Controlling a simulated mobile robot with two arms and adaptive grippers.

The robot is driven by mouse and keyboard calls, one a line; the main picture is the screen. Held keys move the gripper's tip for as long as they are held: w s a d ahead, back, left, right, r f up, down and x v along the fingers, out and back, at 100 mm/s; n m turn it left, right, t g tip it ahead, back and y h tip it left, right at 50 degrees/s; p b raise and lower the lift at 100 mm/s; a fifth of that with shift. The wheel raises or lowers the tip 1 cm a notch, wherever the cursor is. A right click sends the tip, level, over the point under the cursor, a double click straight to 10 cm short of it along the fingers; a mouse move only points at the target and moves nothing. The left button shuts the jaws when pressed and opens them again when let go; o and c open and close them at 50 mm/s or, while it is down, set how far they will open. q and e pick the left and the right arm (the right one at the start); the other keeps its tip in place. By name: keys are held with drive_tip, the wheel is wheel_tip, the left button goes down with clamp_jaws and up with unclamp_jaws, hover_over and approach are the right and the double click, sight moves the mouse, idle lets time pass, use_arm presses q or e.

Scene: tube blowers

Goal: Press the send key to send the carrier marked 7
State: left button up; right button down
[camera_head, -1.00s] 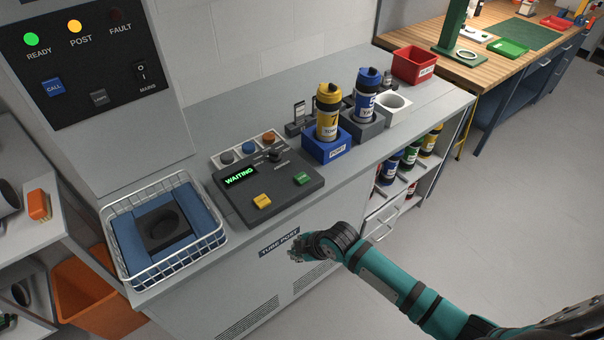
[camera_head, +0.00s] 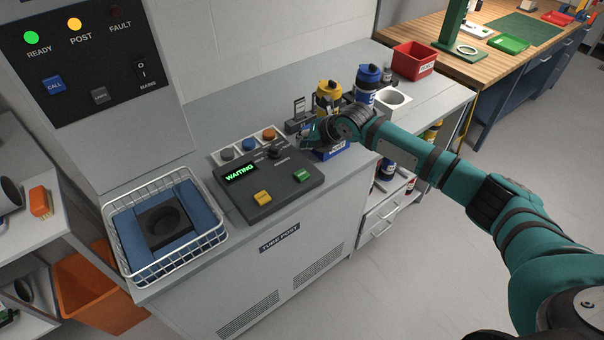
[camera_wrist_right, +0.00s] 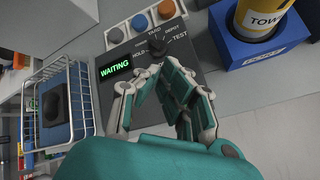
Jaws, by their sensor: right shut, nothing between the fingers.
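The dark control console (camera_head: 275,185) has a lit green WAITING display (camera_head: 241,174), a yellow key (camera_head: 262,198), a green key (camera_head: 302,175) and a rotary knob (camera_head: 275,153). The key labels are too small to read. My right gripper (camera_head: 305,142) is shut and empty, above the console's back right corner. In the right wrist view its fingers (camera_wrist_right: 155,76) are in front of the console, just below the knob (camera_wrist_right: 157,48), and hide the keys. The yellow carrier (camera_head: 328,92) stands upright in the blue block (camera_head: 333,154), partly behind my gripper; its number is hidden. My left gripper is not in view.
Three round coloured buttons (camera_head: 248,145) sit behind the console. A blue carrier (camera_head: 367,82) and a white ring holder (camera_head: 392,101) stand to the right. A wire basket (camera_head: 205,243) with a blue pad is at left. The wall panel (camera_head: 85,65) shows READY and POST lit.

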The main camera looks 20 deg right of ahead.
sight(304, 173)
drive_tip(key=shift+f, duration=0.15)
wheel_tip(304, 173, down, 8)
drive_tip(key=b, duration=0.6)
drive_tip(key=shift+f+b, duration=0.25)
drive_tip(key=shift+b, duration=0.05)
idle(0.9)
drive_tip(key=shift+f+b, duration=0.3)
drive_tip(key=shift+f, duration=0.1)
